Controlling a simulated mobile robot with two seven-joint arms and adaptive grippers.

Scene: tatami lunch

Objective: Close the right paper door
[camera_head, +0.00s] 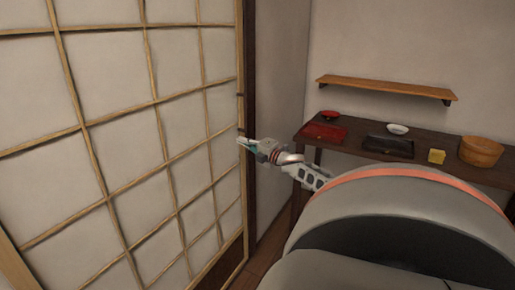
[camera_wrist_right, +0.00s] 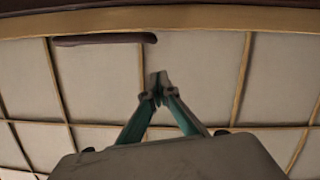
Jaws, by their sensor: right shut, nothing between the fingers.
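A paper door (camera_head: 110,70) with a wooden lattice fills the left of the head view. Its edge stile (camera_head: 240,60) stands beside a dark post and a plain wall. Only one door panel shows clearly. My right gripper (camera_head: 241,142) is at this edge, its fingers shut and empty. The shut fingertips (camera_wrist_right: 158,78) point toward the door, off to one side of the pull. Contact cannot be told. My left gripper is out of view.
A dark wooden table (camera_head: 350,143) stands at the back right with a red tray (camera_head: 323,132), a black tray (camera_head: 389,147), a white bowl (camera_head: 398,129), a yellow block (camera_head: 436,156) and a round wooden tub (camera_head: 481,151). A wall shelf (camera_head: 385,87) hangs above.

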